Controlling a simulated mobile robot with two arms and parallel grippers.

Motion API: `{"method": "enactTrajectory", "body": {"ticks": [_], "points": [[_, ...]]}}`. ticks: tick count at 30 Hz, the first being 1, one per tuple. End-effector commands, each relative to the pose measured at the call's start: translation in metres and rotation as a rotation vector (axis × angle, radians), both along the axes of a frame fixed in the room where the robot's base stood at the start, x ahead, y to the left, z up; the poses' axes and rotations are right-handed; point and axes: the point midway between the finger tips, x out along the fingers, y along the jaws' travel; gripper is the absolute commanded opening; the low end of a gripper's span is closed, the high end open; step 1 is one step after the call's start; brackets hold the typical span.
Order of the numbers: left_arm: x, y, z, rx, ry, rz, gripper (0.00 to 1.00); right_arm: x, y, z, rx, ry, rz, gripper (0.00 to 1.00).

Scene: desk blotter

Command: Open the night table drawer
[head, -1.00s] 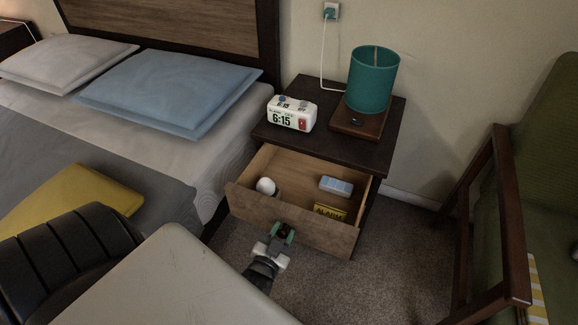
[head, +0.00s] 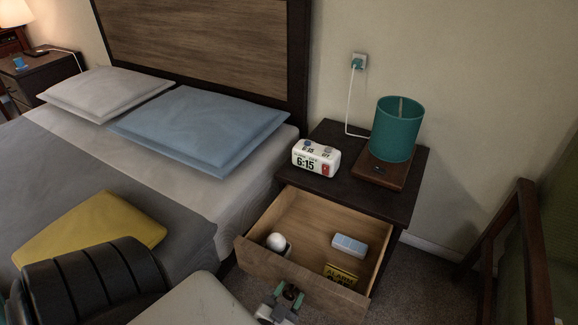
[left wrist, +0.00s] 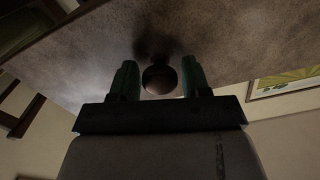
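The night table (head: 340,150) stands beside the bed, and its drawer (head: 312,222) is pulled well out, showing the wooden inside. A round dark knob (left wrist: 160,79) is on the drawer front (head: 262,268). My left gripper (head: 286,295) is at the front. In the left wrist view its green fingers (left wrist: 159,80) stand on both sides of the knob, with a thin gap on each side, so it looks open around it. The knob is hidden in the head view. My right gripper is not in view.
In the drawer lie a white round object (head: 277,241), a light blue box (head: 348,244) and a yellow box (head: 341,275). An alarm clock (head: 316,158) and teal lamp (head: 396,130) stand on top. The bed (head: 200,190) is left, a chair (head: 530,240) right.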

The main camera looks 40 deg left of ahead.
Motion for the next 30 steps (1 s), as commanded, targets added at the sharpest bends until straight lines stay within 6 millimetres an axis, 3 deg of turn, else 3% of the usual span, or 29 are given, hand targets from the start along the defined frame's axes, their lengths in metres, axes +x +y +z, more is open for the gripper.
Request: {"method": "enactTrajectory", "body": {"ticks": [3, 14, 24, 30], "points": [[0.0, 0.0, 0.0, 0.0, 0.0, 0.0, 0.6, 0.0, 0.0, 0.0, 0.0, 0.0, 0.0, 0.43], [-0.009, -0.002, 0.0, 0.0, 0.002, 0.001, 0.6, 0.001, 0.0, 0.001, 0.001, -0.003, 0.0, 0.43], [-0.074, -0.018, 0.0, -0.001, 0.004, 0.0, 0.6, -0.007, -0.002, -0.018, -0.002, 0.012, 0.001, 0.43], [-0.099, -0.024, 0.0, 0.0, 0.001, 0.0, 0.6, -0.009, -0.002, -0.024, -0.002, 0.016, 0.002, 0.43]]}}
